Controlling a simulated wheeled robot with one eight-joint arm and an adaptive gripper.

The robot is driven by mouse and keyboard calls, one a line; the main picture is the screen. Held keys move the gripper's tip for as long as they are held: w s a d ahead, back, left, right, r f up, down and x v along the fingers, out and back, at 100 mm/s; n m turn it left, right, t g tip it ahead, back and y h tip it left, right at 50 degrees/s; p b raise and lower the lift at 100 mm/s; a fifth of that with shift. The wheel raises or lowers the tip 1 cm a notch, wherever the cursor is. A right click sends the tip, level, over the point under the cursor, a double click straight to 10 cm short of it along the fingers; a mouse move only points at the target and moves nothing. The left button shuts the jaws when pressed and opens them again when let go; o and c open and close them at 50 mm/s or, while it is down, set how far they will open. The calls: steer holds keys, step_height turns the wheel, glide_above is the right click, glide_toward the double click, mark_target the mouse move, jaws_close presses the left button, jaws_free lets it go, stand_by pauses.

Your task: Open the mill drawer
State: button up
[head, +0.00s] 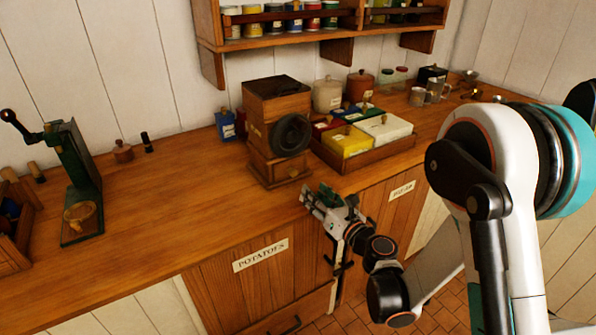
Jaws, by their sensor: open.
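The coffee mill (275,115) is a wooden box with a dark round wheel on its front, standing on the counter in the head view. Its small drawer (279,174) is at the base and looks shut, with a small pale knob (294,172) on its front. My gripper (312,197) is open and empty, at the counter's front edge just in front of and to the lower right of the drawer. It is apart from the knob. My arm comes in from the right.
A wooden tray (367,155) with yellow, white and other boxes stands right of the mill. A blue tin (226,125) is to its left. A green stand (77,185) is farther left. A shelf (285,38) hangs above.

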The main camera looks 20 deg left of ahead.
mark_target(295, 174)
steer(key=p+x, duration=0.1)
steer(key=x, duration=1)
steer(key=shift+w+a+p, duration=0.15)
steer(key=shift+w+p, duration=0.05)
steer(key=shift+p, duration=0.2)
steer(key=shift+c, duration=0.2)
jaws_close()
